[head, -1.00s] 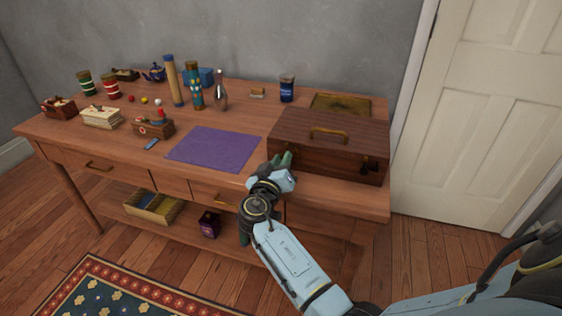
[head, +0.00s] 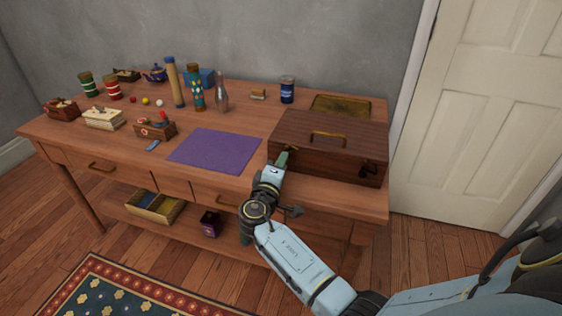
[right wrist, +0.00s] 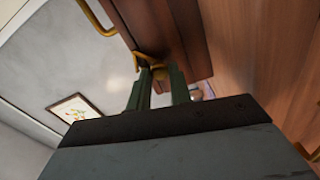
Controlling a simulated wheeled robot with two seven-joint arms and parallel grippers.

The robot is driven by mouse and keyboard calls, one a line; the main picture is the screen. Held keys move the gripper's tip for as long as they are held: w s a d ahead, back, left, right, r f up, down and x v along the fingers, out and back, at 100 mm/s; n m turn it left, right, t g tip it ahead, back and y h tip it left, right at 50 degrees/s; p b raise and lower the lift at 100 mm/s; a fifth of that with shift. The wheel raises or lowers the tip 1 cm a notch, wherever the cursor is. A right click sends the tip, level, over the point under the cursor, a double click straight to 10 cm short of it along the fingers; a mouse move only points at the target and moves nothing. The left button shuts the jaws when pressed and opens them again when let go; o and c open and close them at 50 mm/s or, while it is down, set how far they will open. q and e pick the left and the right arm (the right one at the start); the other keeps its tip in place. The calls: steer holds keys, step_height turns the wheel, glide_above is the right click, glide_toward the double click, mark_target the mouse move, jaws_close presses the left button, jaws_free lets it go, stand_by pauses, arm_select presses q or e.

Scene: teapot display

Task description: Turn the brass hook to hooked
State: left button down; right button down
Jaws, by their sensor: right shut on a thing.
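The wooden box (head: 325,162) stands closed at the right front of the table, with a brass handle (head: 328,137) on its lid. My right gripper (head: 283,158) is at the left end of the box's front. In the right wrist view, the green fingers (right wrist: 160,80) are shut on the brass hook (right wrist: 150,60), by the dark edge of the box. The fingers hide part of the hook, so its exact angle is hard to tell. Another small catch (head: 370,167) shows at the right end of the front. My left gripper is not in view.
A purple mat (head: 214,150) lies left of the box. A blue tin (head: 287,90) and a brass tray (head: 341,104) stand behind it. A glass bottle (head: 222,98) and several small things fill the table's left and back.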

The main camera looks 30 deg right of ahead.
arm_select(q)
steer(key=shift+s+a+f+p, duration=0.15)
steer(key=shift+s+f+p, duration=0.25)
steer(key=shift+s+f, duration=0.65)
arm_select(e)
steer(key=shift+n, duration=1.2)
steer(key=c, duration=1.3)
jaws_free()
steer(key=shift+s+a, duration=0.15)
steer(key=shift+a, duration=0.1)
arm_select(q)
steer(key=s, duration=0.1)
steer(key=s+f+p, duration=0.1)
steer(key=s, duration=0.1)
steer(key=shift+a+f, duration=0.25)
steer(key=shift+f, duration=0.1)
arm_select(e)
steer(key=v, duration=1.2)
steer(key=shift+s+a, duration=0.25)
steer(key=shift+a, duration=0.05)
